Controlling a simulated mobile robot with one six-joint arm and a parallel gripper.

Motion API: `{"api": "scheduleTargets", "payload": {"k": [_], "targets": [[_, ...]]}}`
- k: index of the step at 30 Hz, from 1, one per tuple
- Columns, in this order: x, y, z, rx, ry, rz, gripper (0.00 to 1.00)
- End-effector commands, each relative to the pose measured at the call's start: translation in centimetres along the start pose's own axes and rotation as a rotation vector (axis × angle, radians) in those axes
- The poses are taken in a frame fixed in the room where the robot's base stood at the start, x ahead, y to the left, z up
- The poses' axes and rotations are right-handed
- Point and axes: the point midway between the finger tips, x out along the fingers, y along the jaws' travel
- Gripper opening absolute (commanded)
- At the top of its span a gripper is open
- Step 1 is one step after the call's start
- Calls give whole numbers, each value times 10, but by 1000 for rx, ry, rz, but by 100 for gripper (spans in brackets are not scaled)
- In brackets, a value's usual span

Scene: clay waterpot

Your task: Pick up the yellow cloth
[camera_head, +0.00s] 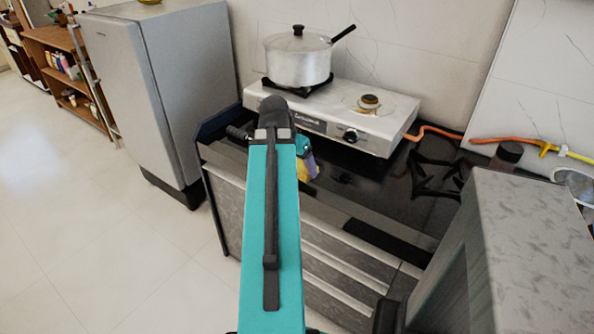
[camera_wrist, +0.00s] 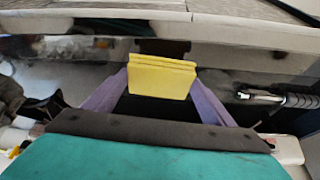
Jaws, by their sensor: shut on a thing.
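The yellow cloth (camera_wrist: 160,78) is a folded, layered square in the middle of the wrist view. The two purple fingers of my gripper (camera_wrist: 160,90) meet its left and right sides and are shut on it. In the head view my arm hides most of the gripper, which shows in part beside the dark counter (camera_head: 375,190). A small yellow and purple patch shows there, but I cannot tell cloth from finger in it. Whether the cloth touches the counter is unclear.
A white gas stove (camera_head: 335,112) stands at the back of the counter with a lidded pot (camera_head: 298,60) on it. A grey fridge (camera_head: 160,90) stands left and a grey box-like block (camera_head: 515,250) right. Open floor (camera_head: 90,240) lies at left.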

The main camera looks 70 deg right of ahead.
Motion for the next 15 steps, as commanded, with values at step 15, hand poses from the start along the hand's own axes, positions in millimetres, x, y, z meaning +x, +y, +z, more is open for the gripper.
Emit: {"api": "scheduleTargets", "payload": {"k": [15], "targets": [[2,4,5,1,2,-1,56]]}}
